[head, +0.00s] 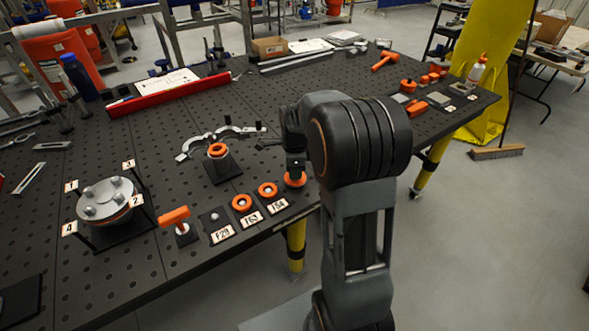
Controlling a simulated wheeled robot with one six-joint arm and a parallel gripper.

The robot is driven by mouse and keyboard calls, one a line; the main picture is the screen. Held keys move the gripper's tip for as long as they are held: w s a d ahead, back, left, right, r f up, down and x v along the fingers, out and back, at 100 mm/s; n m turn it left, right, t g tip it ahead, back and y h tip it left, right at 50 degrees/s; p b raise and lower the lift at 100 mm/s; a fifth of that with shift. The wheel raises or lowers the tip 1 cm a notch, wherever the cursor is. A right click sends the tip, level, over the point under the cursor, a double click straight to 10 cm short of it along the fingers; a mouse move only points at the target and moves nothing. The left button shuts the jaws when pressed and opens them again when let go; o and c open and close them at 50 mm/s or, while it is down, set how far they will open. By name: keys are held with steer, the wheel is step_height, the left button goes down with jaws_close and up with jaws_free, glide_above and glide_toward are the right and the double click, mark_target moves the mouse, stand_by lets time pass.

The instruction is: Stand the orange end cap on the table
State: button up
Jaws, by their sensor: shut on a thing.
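The orange end cap (296,181) is at the lower end of my gripper (295,173), near the table's front edge. The gripper points down and is shut on the cap; my own arm hides part of the area to the right. I cannot tell whether the cap touches the table (330,110), a dark perforated top. Two similar orange rings (242,203) lie just left of it, behind small number labels (251,218).
A round grey flange (106,197) with numbered tags stands at the left. An orange-handled part (174,216) and a black stand with an orange ring (218,150) are nearby. A red bar (168,95) lies farther back. Orange parts crowd the right end.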

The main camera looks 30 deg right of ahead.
steer(key=shift+f+b, duration=0.6)
steer(key=shift+f, duration=0.3)
steer(key=o, duration=1.2)
steer(key=shift+r, duration=0.2)
steer(key=shift+r+p, duration=2.85)
steer(key=shift+r, duration=0.55)
